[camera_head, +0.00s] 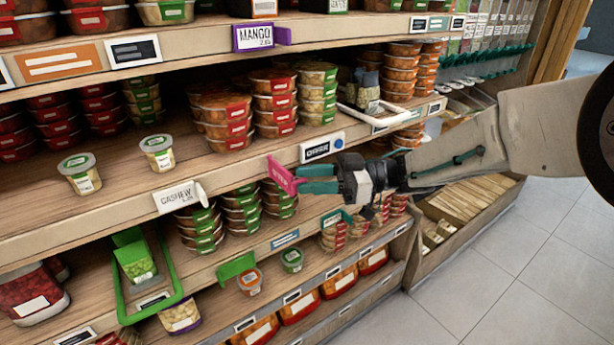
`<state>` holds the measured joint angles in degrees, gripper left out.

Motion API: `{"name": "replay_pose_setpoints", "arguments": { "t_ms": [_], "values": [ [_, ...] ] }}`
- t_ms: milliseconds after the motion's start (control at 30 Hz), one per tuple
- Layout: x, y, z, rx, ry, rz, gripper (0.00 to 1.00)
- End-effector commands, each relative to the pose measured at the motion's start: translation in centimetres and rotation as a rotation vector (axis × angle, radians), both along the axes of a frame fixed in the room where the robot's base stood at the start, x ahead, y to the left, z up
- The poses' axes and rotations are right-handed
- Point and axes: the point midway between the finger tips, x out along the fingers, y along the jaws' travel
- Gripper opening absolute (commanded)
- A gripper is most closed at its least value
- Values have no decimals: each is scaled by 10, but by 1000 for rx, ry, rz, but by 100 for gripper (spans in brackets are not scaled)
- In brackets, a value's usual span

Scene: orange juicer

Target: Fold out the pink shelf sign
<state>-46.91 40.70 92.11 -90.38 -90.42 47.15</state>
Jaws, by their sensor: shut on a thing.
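The pink shelf sign (280,176) is at the front edge of the middle shelf, right of the white CASHEW sign. It stands out from the shelf edge at an angle, and its lettering is seen too obliquely to read fully. My gripper (304,180) comes in from the right with green fingers, and the fingers are shut on the sign's right side. The exact contact of the fingertips is hard to make out at this size. My arm reaches across the right of the view, in front of the shelves.
Other signs along the shelf edges are the white CASHEW sign (179,197), the purple MANGO sign (262,37) and a green sign (236,267). A green tray (119,293) and stacked tubs (273,103) fill the shelves. The tiled floor (480,285) at lower right is clear.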

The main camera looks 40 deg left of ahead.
Motion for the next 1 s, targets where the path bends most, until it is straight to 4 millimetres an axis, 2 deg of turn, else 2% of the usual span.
{"name": "replay_pose_setpoints", "arguments": {
  "t_ms": [300,433,1000],
  "values": [
    [42,-35,1,1,-1,-10,30],
    [54,-46,0,1,-1,-7,30],
    [59,-52,0,0,-1,-1,30]
  ]
}}
